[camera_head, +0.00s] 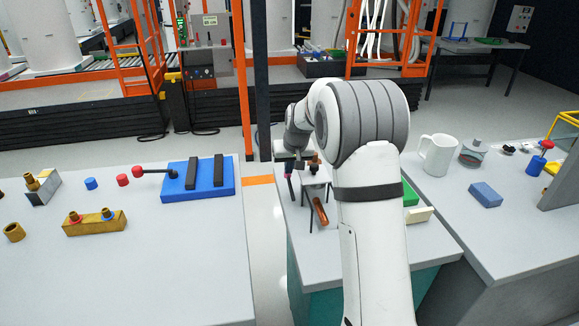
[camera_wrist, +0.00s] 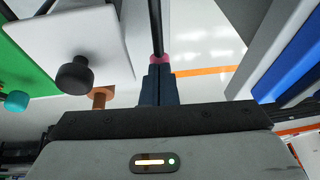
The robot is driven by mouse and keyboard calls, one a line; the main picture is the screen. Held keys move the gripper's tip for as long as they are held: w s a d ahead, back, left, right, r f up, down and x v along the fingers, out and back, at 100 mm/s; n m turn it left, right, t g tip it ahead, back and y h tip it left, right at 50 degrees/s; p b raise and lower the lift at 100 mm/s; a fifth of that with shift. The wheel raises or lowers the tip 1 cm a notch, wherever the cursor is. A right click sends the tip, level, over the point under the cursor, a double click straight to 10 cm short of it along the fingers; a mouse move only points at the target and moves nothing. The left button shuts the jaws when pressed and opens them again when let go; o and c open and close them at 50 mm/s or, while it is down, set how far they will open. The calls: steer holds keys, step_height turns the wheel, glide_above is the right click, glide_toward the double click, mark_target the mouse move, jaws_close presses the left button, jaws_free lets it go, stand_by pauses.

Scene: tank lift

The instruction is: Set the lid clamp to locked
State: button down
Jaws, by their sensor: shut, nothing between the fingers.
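My gripper (camera_head: 291,166) is over the left side of the middle table, partly hidden by my arm. In the wrist view its dark fingers (camera_wrist: 156,84) are together with nothing held. A black rod with a pink end (camera_wrist: 158,58) shows just beyond the fingertips; I cannot tell whether they touch. No part is plainly marked as the lid clamp. A black lever with a red knob (camera_head: 137,172) sticks out leftward from a blue block (camera_head: 227,185) with two black bars, on the left table, apart from my gripper.
A pale stand with a copper tube (camera_head: 320,211) is close to my gripper. A black knob (camera_wrist: 74,76) on a white plate (camera_wrist: 112,30) shows in the wrist view. A brass block (camera_head: 95,224) lies on the left table. A mug (camera_head: 437,154) and blue sponge (camera_head: 485,194) are at right.

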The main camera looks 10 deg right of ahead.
steer(key=w+p+v, duration=0.1)
steer(key=p+v, duration=0.1)
steer(key=v, duration=1.2)
steer(key=s+r, duration=0.3)
steer(key=s, duration=1.4)
steer(key=s+f, duration=0.3)
steer(key=s, duration=0.6)
steer(key=s+a+f+g+h+p, duration=0.1)
steer(key=s+f, duration=0.2)
steer(key=s, duration=0.7)
steer(key=shift+s, duration=0.25)
steer(key=shift+a, duration=0.1)
